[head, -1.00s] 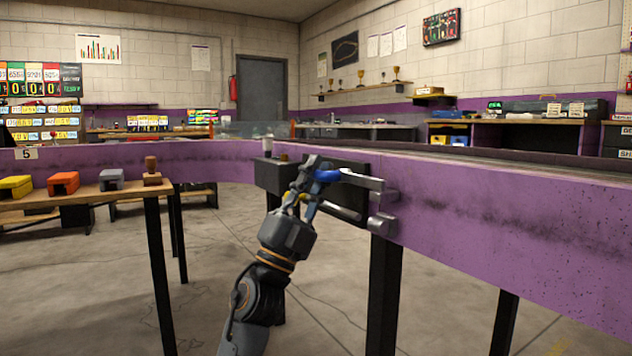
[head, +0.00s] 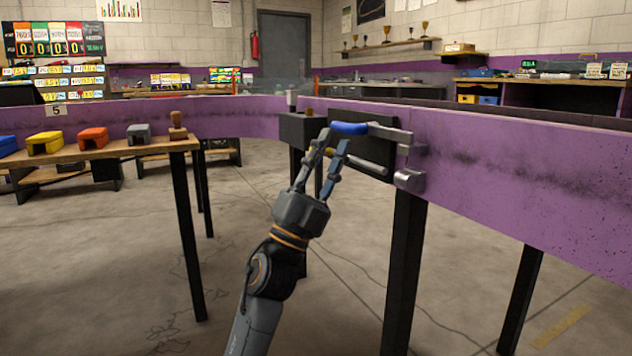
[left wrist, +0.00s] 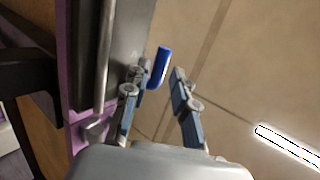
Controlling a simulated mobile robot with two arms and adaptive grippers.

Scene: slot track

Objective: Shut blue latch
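The blue latch (head: 349,128) is a blue grip on the end of a grey metal arm. The arm sticks out to the left along the black plate (head: 372,150) on the purple track wall. In the left wrist view, the blue grip (left wrist: 159,68) lies between the fingertips, closer to the left finger. My left gripper (head: 334,142) has its fingers apart just below the grip in the head view; it also shows open in the left wrist view (left wrist: 161,78). Contact cannot be told. My right gripper is not in view.
A grey rod (head: 362,162) juts out below the latch arm, with a round metal fitting (head: 409,180) at the wall. A dark box (head: 300,130) stands left of the plate. A wooden bench (head: 120,149) with coloured blocks is at left. Black legs (head: 404,260) support the track.

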